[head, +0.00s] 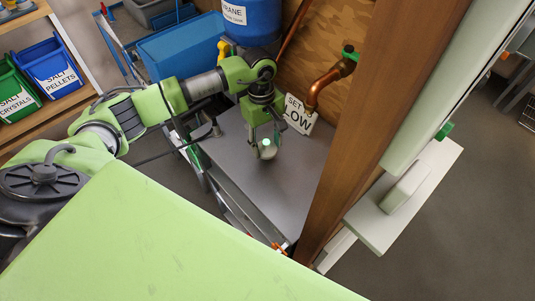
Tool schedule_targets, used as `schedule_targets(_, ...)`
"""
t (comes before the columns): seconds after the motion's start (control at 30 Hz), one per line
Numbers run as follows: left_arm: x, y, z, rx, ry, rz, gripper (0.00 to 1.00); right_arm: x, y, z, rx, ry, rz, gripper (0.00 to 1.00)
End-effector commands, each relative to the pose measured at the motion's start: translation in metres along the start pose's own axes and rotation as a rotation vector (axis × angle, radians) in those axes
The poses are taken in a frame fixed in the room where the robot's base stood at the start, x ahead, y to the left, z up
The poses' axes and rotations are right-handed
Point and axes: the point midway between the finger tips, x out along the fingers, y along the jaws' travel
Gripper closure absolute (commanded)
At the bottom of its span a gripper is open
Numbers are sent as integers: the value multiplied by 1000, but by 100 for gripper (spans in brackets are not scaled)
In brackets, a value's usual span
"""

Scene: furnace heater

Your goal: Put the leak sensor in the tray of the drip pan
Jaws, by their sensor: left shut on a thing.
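My left gripper (265,141) reaches in from the left and points down over a flat grey surface (289,188). It is shut on a small pale, whitish-green rounded thing (267,152), which looks like the leak sensor. The fingers partly hide it. It is close above the grey surface, and I cannot tell whether it touches it. I cannot make out a clear drip pan or tray rim; whether the grey surface belongs to it is unclear. My right gripper is not in view.
A "SET LOW" sign (298,114) hangs by a copper pipe (325,82) just right of the gripper. A wooden post (372,125) stands to the right. A blue tank (253,22) and blue bin (180,53) are behind.

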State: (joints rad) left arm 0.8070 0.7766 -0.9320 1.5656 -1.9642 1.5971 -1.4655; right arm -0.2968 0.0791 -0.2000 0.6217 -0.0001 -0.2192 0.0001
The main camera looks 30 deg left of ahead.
Motion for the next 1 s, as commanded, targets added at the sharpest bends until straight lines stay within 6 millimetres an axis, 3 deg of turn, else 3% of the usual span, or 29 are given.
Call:
schedule_targets(0.17, 9, 6, -6, 1, 1, 2, 79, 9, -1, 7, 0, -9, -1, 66)
schedule_targets(0.4, 40, 8, -13, 0, -1, -1, 79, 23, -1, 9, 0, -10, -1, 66)
schedule_targets(0.8, 45, 8, -14, 1, 1, 1, 79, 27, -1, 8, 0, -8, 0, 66)
schedule_targets(0.83, 44, 8, -14, 1, 1, 1, 51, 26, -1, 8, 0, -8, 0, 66)
schedule_targets(0.87, 43, 8, -14, 1, 1, 1, 44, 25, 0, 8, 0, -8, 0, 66)
schedule_targets(1.0, 43, 8, -13, 1, 1, 1, 40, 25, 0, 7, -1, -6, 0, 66)
